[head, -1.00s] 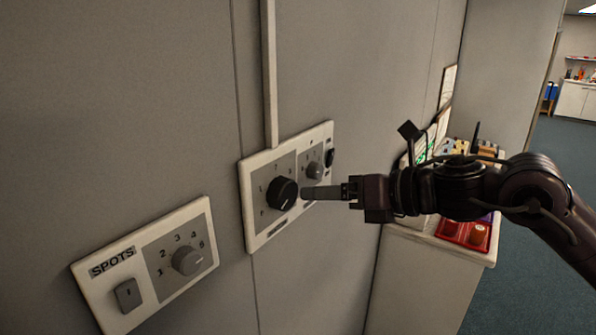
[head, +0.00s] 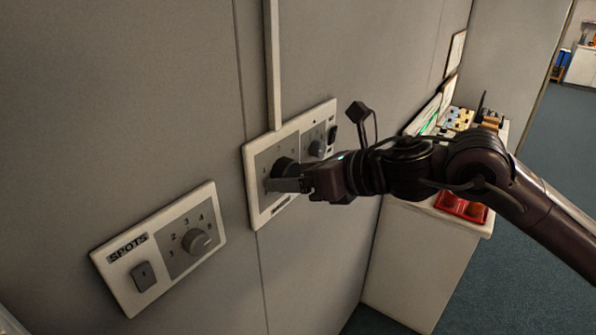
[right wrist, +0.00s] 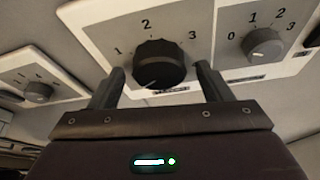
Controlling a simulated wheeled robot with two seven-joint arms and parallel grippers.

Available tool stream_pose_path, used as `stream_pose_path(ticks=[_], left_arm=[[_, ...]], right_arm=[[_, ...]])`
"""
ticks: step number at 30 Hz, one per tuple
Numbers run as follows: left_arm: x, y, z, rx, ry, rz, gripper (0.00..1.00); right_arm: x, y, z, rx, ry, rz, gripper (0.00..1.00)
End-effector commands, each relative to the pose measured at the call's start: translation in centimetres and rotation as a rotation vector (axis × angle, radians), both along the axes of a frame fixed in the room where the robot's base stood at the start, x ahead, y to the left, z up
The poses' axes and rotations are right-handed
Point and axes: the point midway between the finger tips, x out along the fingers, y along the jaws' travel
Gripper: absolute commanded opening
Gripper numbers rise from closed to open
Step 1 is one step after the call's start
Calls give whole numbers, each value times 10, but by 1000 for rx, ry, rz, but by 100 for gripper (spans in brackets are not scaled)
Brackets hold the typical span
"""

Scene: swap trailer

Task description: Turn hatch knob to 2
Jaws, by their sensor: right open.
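A large black knob (head: 284,167) sits on a white-framed wall panel (head: 251,189) with a grey face. In the right wrist view the same black knob (right wrist: 158,62) has the marks 1, 2 and 3 around it; a pale line shows on its lower left side. The label under it is too small to read. My right gripper (head: 276,178) is open at the knob, partly covering it in the head view. In the right wrist view its fingers stand on either side of the knob, with little gap; contact cannot be told. My left gripper is not in view.
A smaller grey knob (head: 317,148) is on the same panel, right of the black one. A separate SPOTS panel (head: 128,281) with a grey knob (head: 196,241) and a switch (head: 143,275) is at lower left. A white cabinet (head: 405,250) with a red tray (head: 461,208) stands at right.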

Motion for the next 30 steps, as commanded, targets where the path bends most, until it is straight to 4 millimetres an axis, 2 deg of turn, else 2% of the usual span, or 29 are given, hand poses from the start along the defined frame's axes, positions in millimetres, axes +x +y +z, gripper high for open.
stream_pose_path(ticks=[3, 12, 14, 23, 30], left_arm=[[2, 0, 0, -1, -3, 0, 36], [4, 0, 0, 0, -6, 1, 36], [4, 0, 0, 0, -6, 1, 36], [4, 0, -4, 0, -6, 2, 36], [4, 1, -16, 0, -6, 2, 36]], right_arm=[[0, 0, 0, 0, 1, 0, 72], [0, 0, 0, 0, 1, 0, 33], [0, 0, 0, 0, 1, 0, 27], [0, 0, -1, 25, 36, 0, 27], [1, -1, -3, 111, 151, 0, 28]])
